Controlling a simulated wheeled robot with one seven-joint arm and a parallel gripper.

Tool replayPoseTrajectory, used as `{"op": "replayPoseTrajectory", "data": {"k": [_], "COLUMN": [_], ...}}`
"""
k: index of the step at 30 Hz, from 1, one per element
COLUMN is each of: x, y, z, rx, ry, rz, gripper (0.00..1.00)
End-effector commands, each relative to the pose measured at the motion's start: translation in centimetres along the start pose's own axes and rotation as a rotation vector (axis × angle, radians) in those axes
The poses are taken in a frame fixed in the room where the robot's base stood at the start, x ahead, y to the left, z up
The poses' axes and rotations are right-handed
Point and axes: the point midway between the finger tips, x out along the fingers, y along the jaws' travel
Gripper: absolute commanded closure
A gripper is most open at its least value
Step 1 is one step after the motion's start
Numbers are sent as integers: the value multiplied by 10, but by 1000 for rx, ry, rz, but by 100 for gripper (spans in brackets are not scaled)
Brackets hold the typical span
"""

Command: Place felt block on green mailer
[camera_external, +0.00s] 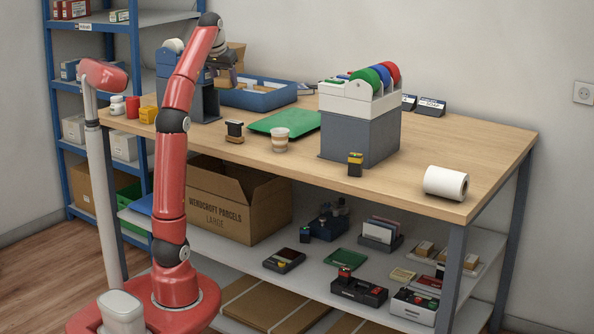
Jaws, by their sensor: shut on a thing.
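The green mailer (284,123) lies flat on the wooden table, left of the grey box stand. My gripper (233,77) is raised above the back left of the table, up and to the left of the mailer and apart from it. It is shut on a small dark piece, which I take to be the felt block; the piece is tiny here and partly hidden by the fingers, so its outline is unclear. No other felt block is plain to see on the table.
A blue tray (262,97) stands behind the mailer. A dark stamp (235,131) and a cup (280,140) stand in front of it. A grey stand (358,130) with tape rolls is at its right. A paper roll (446,183) lies at the right front.

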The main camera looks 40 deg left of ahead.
Motion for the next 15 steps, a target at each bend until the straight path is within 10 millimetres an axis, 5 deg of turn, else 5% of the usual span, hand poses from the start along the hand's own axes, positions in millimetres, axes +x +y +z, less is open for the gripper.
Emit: {"op": "replayPoseTrajectory", "data": {"k": [1, 9, 15], "x": [8, 29, 36], "y": [24, 126, 171], "z": [-10, -34, -37], "rx": [66, 379, 510], "ry": [-5, -3, 1], "rz": [28, 157, 212], "gripper": [69, 69, 69]}}
